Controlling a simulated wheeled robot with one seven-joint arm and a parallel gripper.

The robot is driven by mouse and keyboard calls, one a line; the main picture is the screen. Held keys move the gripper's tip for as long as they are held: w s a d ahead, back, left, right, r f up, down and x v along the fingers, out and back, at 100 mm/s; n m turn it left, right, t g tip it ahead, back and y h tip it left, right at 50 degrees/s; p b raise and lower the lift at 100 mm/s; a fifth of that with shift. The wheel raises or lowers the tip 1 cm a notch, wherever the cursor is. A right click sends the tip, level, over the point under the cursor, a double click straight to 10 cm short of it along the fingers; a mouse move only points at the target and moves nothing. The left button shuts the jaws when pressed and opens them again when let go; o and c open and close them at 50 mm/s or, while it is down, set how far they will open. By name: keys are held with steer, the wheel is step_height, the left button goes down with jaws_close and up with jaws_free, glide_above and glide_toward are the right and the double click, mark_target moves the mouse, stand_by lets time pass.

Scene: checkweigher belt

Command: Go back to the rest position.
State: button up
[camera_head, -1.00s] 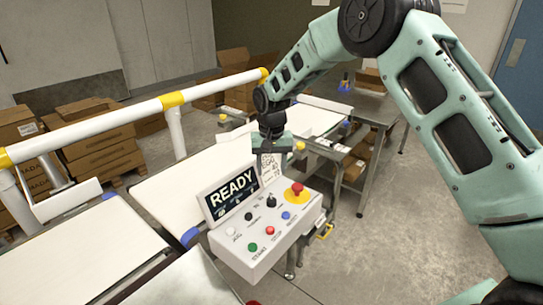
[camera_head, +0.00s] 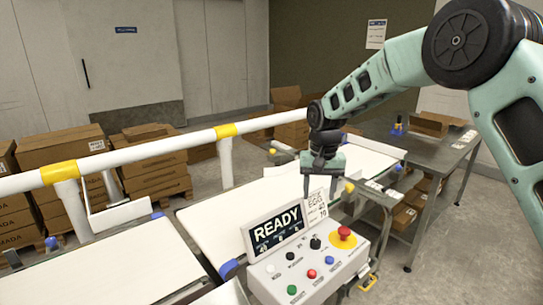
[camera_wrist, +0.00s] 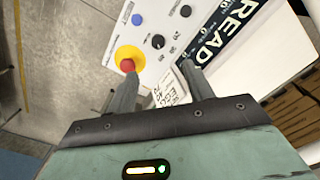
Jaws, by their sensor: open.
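My gripper (camera_head: 320,187) hangs from my mint-green arm, just behind the control panel (camera_head: 330,273) in the head view. Its fingers point down, are open and hold nothing. In the wrist view the two dark fingers of my gripper (camera_wrist: 157,88) stand apart, with the control panel (camera_wrist: 155,30) beyond them. The panel has a screen (camera_head: 276,230) reading READY, several coloured buttons and a red emergency stop (camera_head: 344,232) on a yellow base. The stop button (camera_wrist: 127,65) shows near the left fingertip; I cannot tell whether they touch. A small printed card (camera_head: 317,206) stands beside the screen.
White belts (camera_head: 215,220) run behind and left of the panel, with a white and yellow rail (camera_head: 140,155) above. Cardboard boxes (camera_head: 75,150) are stacked on the left. A metal table (camera_head: 425,155) stands right. The floor (camera_head: 475,240) at the right is clear.

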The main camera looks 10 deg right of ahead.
steer(key=s+a+r+n, duration=0.35)
steer(key=s+a, duration=0.35)
steer(key=s, duration=0.5)
steer(key=s+d+n, duration=0.1)
steer(key=s+n, duration=0.5)
steer(key=s, duration=2.1)
steer(key=shift+s+d+r, duration=0.15)
steer(key=shift+s+d, duration=0.1)
steer(key=shift+d, duration=0.05)
steer(key=c, duration=0.3)
steer(key=shift+c, duration=0.2)
